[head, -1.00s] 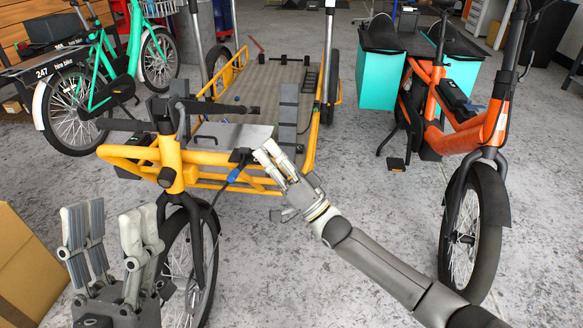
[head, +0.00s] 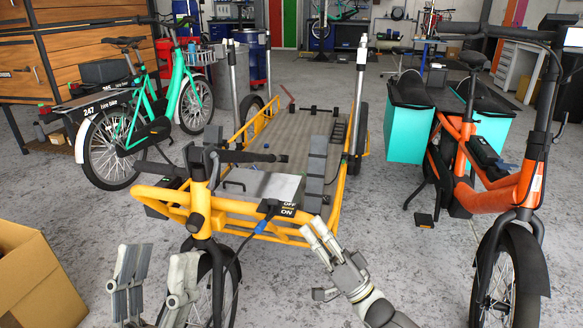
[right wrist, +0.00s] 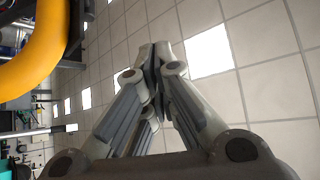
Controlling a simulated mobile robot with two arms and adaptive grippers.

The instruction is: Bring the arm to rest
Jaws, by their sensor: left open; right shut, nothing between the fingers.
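My right gripper (head: 318,232) is shut and empty, in front of the yellow cargo bike (head: 172,197) and just right of and below its switch box (head: 278,209) marked OFF and ON. A small gap shows between fingertips and box. In the right wrist view its fingers (right wrist: 155,58) meet at the tips, with part of a yellow tube (right wrist: 40,55) at upper left. My left gripper (head: 155,262) is open and empty at the lower left, in front of the bike's front wheel (head: 222,290), which it partly hides.
A cardboard box (head: 38,275) stands at the lower left. A green bike (head: 150,115) stands behind it. An orange bike (head: 500,190) with teal bins (head: 408,125) stands at the right. Bare concrete floor (head: 400,255) lies between the yellow and orange bikes.

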